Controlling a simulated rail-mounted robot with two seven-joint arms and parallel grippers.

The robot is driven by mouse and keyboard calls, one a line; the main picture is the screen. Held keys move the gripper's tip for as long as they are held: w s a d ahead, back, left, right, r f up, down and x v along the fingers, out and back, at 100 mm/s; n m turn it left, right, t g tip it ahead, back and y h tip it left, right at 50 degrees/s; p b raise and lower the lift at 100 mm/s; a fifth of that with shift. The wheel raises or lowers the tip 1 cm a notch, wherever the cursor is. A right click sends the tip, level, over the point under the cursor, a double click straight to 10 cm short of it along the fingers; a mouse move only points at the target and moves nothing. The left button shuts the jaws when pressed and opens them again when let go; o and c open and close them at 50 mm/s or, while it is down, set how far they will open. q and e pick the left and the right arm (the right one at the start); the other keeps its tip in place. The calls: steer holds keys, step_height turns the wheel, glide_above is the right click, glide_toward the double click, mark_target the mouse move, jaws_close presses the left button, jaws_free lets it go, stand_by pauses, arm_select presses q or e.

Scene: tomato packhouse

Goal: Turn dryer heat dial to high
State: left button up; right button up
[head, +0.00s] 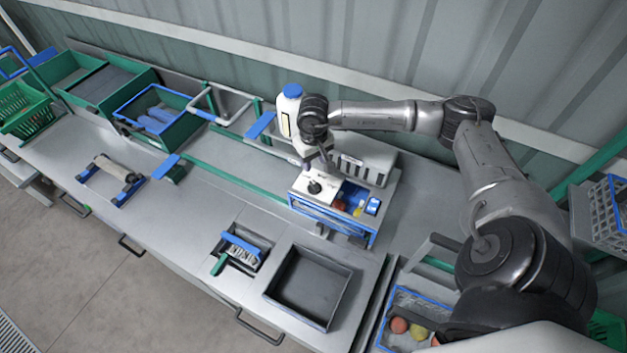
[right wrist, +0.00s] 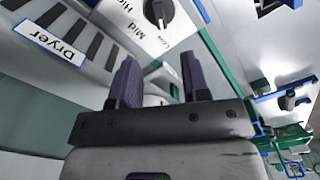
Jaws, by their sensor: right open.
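The dryer (head: 366,166) is a pale ribbed box at the back of the bench; its blue-edged "Dryer" label (right wrist: 48,42) shows in the right wrist view. The heat dial (head: 315,187) is a dark round knob on a white panel at the dryer's front left. In the right wrist view the dial (right wrist: 157,11) is partly cut off by the top edge, and its pale mark seems to point toward "Low". My right gripper (head: 327,160) is just above the dial panel; its dark fingers (right wrist: 160,76) are apart, empty and clear of the dial. My left gripper is out of view.
A blue-rimmed crate (head: 338,219) sits below the dial. Green bins (head: 100,84) stand at far left.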

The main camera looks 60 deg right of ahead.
mark_target(313, 183)
step_height(313, 183, down, 10)
steer(key=shift+f+p, duration=0.1)
steer(key=shift+p, duration=0.65)
jaws_close()
